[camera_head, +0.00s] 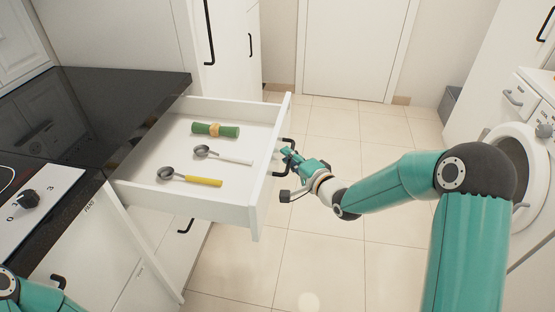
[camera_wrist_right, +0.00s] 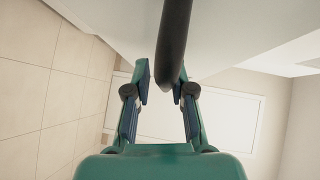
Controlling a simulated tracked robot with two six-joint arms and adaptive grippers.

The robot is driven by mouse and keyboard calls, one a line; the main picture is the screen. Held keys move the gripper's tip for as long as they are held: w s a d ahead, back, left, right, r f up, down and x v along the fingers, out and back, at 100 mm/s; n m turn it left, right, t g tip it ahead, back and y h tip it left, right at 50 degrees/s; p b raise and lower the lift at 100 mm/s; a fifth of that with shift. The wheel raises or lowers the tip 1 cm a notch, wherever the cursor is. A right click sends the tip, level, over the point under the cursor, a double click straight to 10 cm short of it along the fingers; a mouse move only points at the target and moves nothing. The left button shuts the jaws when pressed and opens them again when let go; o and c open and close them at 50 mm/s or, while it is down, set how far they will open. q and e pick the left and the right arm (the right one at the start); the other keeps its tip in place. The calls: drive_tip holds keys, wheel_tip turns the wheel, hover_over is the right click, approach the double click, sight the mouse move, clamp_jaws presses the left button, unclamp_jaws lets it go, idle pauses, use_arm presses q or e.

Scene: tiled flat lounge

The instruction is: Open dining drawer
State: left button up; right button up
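The drawer (camera_head: 255,198) is white and pulled far out from under the dark counter. My right gripper (camera_head: 288,160) is at the black drawer handle (camera_head: 288,142) on the drawer's front. In the right wrist view, the handle (camera_wrist_right: 174,40) runs between the fingertips of my right gripper (camera_wrist_right: 163,85), which are drawn in around it. A bit of my left arm shows at the bottom left; its gripper is out of view.
The black counter (camera_head: 100,110) with a stove panel (camera_head: 40,200) is at the left. A white washing machine (camera_head: 525,150) stands at the right, near my right arm. Tiled floor (camera_head: 325,240) is clear beyond the drawer front. A closed door (camera_head: 355,45) is at the back.

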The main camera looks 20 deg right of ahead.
drive_tip(key=shift+r, duration=0.15)
drive_tip(key=v, duration=1.2)
drive_tip(key=shift+a, duration=0.1)
